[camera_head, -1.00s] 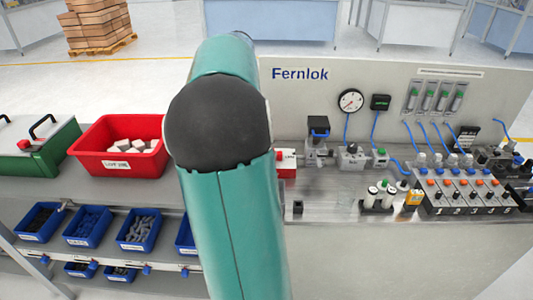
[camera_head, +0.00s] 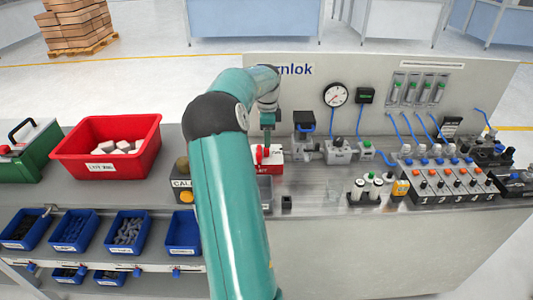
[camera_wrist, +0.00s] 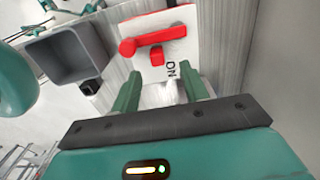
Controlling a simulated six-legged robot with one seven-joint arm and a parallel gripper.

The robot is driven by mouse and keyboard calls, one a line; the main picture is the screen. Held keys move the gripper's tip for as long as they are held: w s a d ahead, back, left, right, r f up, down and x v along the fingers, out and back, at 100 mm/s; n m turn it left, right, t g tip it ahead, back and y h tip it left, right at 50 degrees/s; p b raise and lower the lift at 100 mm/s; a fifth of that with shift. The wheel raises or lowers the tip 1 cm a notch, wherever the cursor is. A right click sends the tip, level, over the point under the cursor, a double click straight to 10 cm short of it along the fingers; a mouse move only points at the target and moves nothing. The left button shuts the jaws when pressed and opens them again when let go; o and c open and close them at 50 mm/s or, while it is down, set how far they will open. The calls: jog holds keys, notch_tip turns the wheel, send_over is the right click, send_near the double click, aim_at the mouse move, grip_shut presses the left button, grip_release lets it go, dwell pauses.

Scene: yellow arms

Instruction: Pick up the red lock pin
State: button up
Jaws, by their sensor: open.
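A white-and-red box (camera_head: 270,168) stands on the bench near the back panel. In the wrist view its white face (camera_wrist: 178,32) carries a red lever (camera_wrist: 150,36) and a small red piece (camera_wrist: 157,57) below it. The small piece may be the red lock pin, but I cannot tell for sure. My gripper (camera_wrist: 162,88) is open, with its two green fingers spread and pointing toward this face. Nothing shows between the fingertips but the box's lower part and a bright metal surface. In the head view my gripper (camera_head: 267,128) is above the box, partly hiding it.
A grey open bin (camera_wrist: 68,52) and a small black block (camera_wrist: 90,87) lie left of the box in the wrist view. A gauge (camera_head: 335,94), valve fittings and a control block (camera_head: 450,183) stand to the right. A red bin (camera_head: 105,170) of white pieces is left.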

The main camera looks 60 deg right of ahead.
aim_at(266, 154)
jog(key=f, duration=0.5)
jog(key=shift+a+f, duration=0.25)
jog(key=shift+f, duration=0.1)
grip_shut()
